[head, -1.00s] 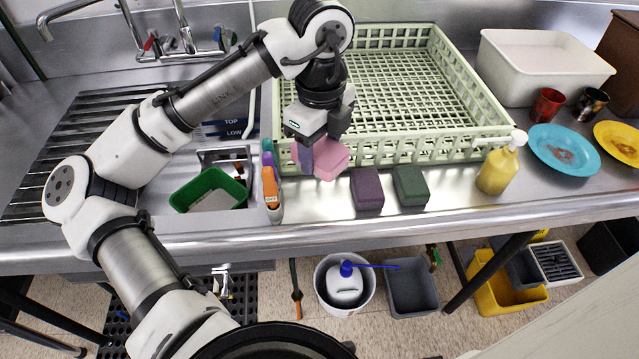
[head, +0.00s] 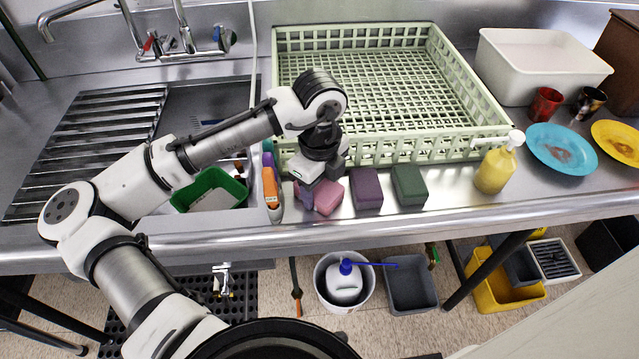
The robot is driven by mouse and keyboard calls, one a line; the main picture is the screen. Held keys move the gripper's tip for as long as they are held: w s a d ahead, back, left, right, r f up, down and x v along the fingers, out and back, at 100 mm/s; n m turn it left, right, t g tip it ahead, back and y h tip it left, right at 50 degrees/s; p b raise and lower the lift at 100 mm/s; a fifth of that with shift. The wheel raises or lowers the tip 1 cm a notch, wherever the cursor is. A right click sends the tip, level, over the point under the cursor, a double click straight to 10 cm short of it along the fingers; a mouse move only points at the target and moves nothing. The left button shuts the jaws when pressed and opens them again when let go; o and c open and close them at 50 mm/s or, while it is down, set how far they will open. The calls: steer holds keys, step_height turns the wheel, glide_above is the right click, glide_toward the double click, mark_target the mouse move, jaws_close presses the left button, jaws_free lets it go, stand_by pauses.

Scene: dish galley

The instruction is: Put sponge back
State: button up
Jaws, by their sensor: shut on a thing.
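My gripper (head: 317,188) is shut on a pink sponge (head: 329,198) low over the steel counter, left of the other sponges. The pink sponge is turned a little against them and partly covered by the gripper. I cannot tell whether it touches the counter. A dark purple sponge (head: 367,188) lies on the counter just to its right, and a dark green sponge (head: 409,185) lies right of that.
A pale green dish rack (head: 400,151) stands behind the sponges. An orange-handled tool (head: 271,190) and a green bin (head: 211,181) are to the left. A yellow soap bottle (head: 495,168) stands to the right. The counter's front edge is close.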

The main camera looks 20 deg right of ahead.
mark_target(320, 187)
steer(key=o, duration=0.9)
steer(key=shift+f, duration=0.1)
step_height(320, 187, up, 12)
steer(key=shift+r+b, duration=0.15)
steer(key=shift+b, duration=0.5)
